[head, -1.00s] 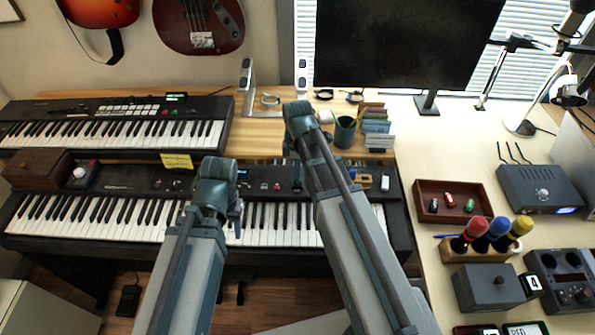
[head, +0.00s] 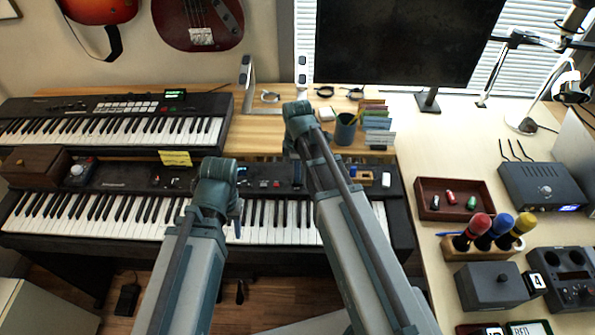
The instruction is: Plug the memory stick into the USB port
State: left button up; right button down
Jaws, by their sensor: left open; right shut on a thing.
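My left arm comes in at the lower left and bends down over the lower keyboard. Only a small part of my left gripper (head: 238,226) shows beside its wrist, open, above the keys. My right arm reaches farther, to the back edge of the lower keyboard. A dark narrow part of my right gripper (head: 297,176) seems to show just left of that arm, over the keyboard's panel. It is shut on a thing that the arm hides. I cannot make out the memory stick or the USB port.
The lower keyboard (head: 100,208) lies under both arms, with the upper keyboard (head: 110,132) behind. A pen cup (head: 345,131) and card rack (head: 378,138) stand behind the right arm. On the right desk are a red-brown tray (head: 428,213) with small items, a screwdriver stand (head: 470,253) and a router (head: 540,185).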

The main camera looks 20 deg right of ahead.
pick_arm(q)
jog(key=shift+f, duration=0.3)
pick_arm(e)
jog(key=shift+f, duration=0.25)
jog(key=c, duration=0.8)
grip_release()
jog(key=shift+c, duration=0.2)
pick_arm(q)
jog(key=shift+r, duration=0.1)
pick_arm(e)
jog(key=shift+r, duration=0.1)
pick_arm(q)
notch_tip(320, 180, up, 14)
jog(key=p, duration=1.3)
pick_arm(e)
notch_tip(320, 180, up, 14)
pick_arm(q)
notch_tip(320, 180, up, 6)
jog(key=p, duration=0.6)
pick_arm(e)
notch_tip(320, 180, up, 6)
jog(key=shift+f, duration=0.2)
pick_arm(q)
jog(key=shift+f, duration=0.2)
